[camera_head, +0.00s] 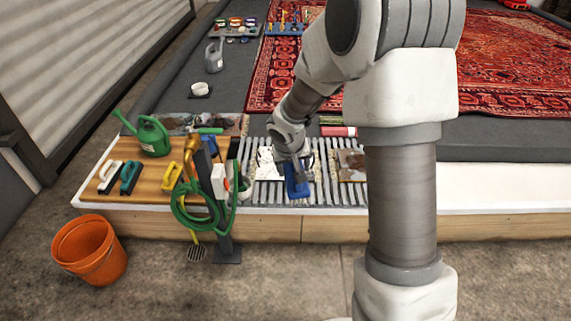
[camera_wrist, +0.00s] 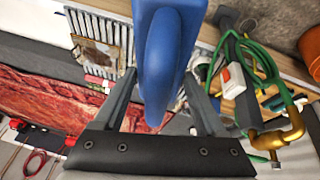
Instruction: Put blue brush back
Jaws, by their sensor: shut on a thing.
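The blue brush (camera_head: 296,181) hangs from my gripper (camera_head: 293,160) above the slatted grey grate. In the wrist view its blue body (camera_wrist: 165,55) fills the upper middle, between the two fingers of my gripper (camera_wrist: 162,95). My gripper is shut on it. On the wooden board (camera_head: 150,190) to the left lie a black-and-white brush (camera_head: 109,177), a teal brush (camera_head: 131,177) and a yellow brush (camera_head: 172,177) in a row. The underside of the held brush is not clear.
A stand with a green hose (camera_head: 190,215) rises between the board and the grate. A green watering can (camera_head: 152,136) is on the board's back. An orange bucket (camera_head: 90,250) stands on the floor. A brown sample (camera_head: 351,165) lies on the grate's right; red rugs (camera_head: 510,60) lie behind.

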